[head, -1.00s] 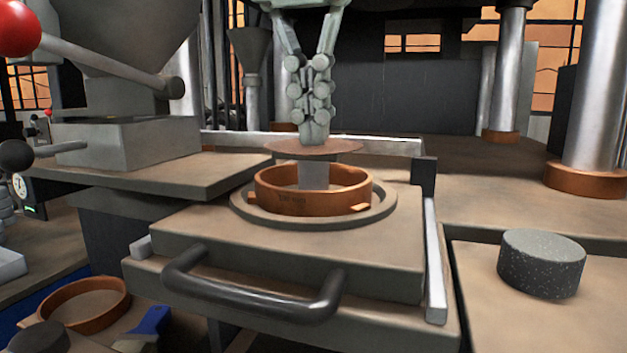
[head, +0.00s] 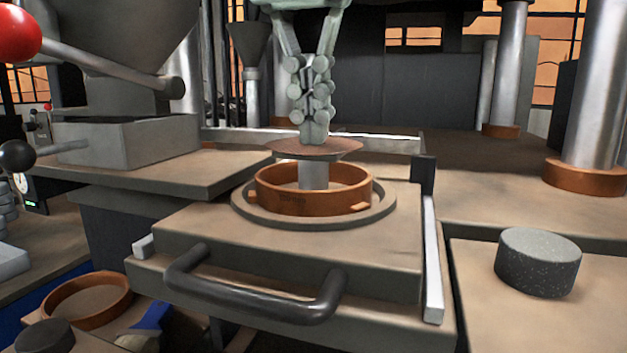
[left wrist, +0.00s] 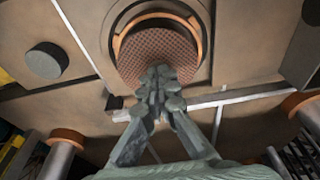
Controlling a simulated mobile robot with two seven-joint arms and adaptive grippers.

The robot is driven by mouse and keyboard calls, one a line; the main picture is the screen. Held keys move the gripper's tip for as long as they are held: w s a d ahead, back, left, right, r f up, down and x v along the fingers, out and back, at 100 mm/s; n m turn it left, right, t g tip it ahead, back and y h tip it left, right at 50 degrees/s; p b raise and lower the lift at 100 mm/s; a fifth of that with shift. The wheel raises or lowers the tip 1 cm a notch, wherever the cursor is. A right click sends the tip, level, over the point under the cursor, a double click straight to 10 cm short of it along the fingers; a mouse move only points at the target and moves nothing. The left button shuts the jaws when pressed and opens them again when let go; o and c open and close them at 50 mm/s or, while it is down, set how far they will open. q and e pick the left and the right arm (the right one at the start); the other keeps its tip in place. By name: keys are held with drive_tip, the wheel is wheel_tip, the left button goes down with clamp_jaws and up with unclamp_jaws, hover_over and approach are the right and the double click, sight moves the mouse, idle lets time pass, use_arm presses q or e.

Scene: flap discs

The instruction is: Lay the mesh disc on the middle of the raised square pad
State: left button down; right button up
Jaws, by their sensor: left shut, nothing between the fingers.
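The mesh disc (head: 290,150) is thin, brown and round. It sits above the orange ring (head: 290,203) and looks slightly tilted or domed. In the left wrist view the disc's mesh face (left wrist: 150,46) covers much of the ring's opening. A grey square-sided block (head: 313,177) stands inside the ring under the disc; the disc hides its top, so I cannot tell if they touch. My left gripper (head: 314,136) points down with its fingers shut and empty, tips at the disc's upper face near its middle. It also shows in the left wrist view (left wrist: 158,72). My right gripper is not in view.
The ring sits on a square sliding plate with a black handle (head: 250,300). A speckled grey cylinder (head: 538,265) stands at the right, and steel columns (head: 606,90) stand behind it. A hopper machine (head: 130,140) with a red-knobbed lever is at the left.

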use_arm(q)
drive_tip(key=shift+w+f, duration=0.1)
drive_tip(key=shift+w+r+p, duration=0.1)
drive_tip(key=shift+r+p, duration=0.35)
drive_tip(key=shift+r, duration=0.4)
drive_tip(key=shift+w+v, duration=0.15)
drive_tip(key=shift+v, duration=0.75)
drive_tip(key=shift+w+v, duration=0.2)
drive_tip(key=shift+v, duration=0.65)
drive_tip(key=shift+w+v, duration=0.15)
drive_tip(key=shift+v, duration=0.75)
drive_tip(key=shift+s+d+r, duration=0.1)
drive_tip(key=shift+d, duration=0.1)
